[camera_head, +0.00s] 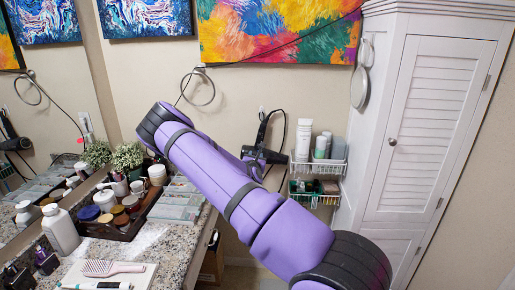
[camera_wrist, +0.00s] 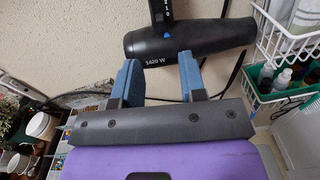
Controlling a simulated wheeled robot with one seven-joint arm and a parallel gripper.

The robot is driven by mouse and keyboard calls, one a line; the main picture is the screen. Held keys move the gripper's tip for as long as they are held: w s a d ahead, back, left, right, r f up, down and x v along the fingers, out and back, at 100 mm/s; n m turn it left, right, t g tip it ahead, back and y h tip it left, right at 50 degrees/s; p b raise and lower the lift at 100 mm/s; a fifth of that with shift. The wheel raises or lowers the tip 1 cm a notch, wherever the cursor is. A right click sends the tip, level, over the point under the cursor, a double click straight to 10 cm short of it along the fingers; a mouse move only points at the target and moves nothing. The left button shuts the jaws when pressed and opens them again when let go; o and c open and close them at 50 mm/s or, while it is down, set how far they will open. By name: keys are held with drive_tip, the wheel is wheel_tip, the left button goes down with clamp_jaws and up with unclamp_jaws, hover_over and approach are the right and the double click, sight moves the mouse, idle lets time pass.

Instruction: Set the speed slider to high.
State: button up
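A dark hair dryer (camera_wrist: 215,42) hangs at the wall, its handle upward and its barrel lying across the wrist view; the barrel is marked "1420 W". A small blue part (camera_wrist: 168,36) shows where the handle meets the barrel; I cannot tell whether it is the speed slider or where it is set. The dryer (camera_head: 263,135) is partly hidden by my arm in the head view. My gripper (camera_wrist: 158,75) is open, its two blue fingers apart with nothing between them, just below the barrel in the picture. I cannot tell whether a finger touches it.
White wire baskets (camera_head: 316,167) with bottles hang right of the dryer; one also shows in the wrist view (camera_wrist: 267,92). A black cord hangs beside the dryer. A granite counter (camera_head: 150,245) with a tray of jars lies left. A white cabinet (camera_head: 425,130) stands right.

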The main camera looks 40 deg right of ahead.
drive_tip(key=x, duration=1.1)
drive_tip(key=shift+c, duration=0.2)
clamp_jaws()
